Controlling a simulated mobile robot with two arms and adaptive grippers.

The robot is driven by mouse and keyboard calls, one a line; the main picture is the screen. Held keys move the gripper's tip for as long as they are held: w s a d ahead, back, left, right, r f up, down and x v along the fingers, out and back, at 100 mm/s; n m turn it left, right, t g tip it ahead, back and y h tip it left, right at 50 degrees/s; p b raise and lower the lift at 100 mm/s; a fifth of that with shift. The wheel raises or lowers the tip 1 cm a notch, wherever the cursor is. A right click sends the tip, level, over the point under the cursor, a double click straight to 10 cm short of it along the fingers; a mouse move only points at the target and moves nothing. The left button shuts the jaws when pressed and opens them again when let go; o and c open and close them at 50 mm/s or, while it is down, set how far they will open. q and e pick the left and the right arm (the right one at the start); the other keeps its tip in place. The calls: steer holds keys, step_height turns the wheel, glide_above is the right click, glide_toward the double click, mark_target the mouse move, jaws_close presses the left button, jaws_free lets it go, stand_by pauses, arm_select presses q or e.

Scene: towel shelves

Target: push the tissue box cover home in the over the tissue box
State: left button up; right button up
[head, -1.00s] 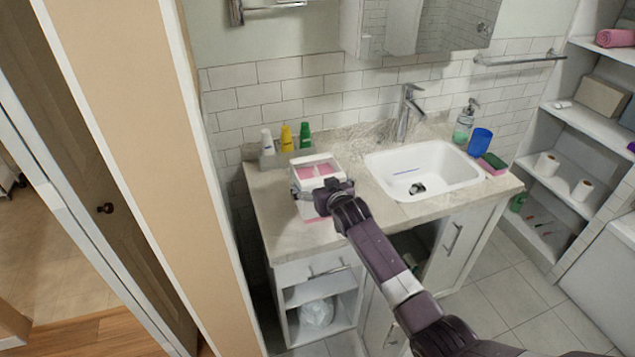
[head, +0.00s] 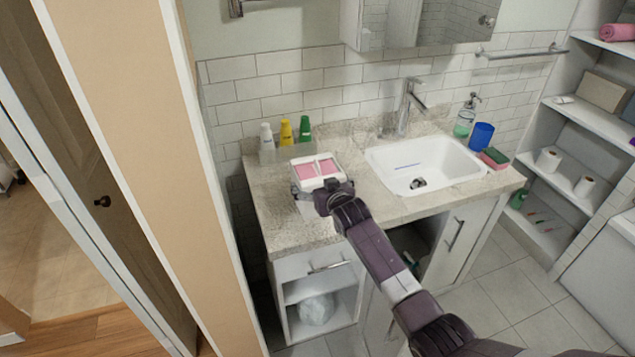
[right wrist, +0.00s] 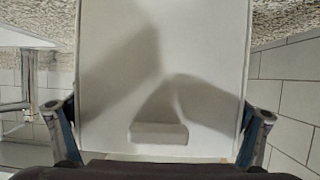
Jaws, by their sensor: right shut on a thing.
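The white tissue box cover (head: 306,209) stands on the counter left of the sink. Its top has a white frame and a middle bar with pink showing on both sides. The pink looks like the tissue box (head: 305,172) inside; the rest of that box is hidden by the cover. My right gripper (head: 322,191) is shut on the cover, its fingers on opposite sides. In the right wrist view, the cover's white face (right wrist: 160,60) fills the middle between the fingers of the gripper (right wrist: 158,118). My left gripper is not in view.
A holder with several bottles (head: 286,133) stands close behind the cover. The sink (head: 425,165) with its faucet (head: 406,105) is to the right. A soap bottle (head: 464,122), blue cup (head: 481,136) and sponge (head: 494,158) stand beyond it. The counter's front left (head: 285,232) is clear.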

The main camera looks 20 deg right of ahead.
mark_target(317, 185)
steer(key=shift+f, duration=0.15)
steer(key=o, duration=1)
steer(key=v, duration=1.2)
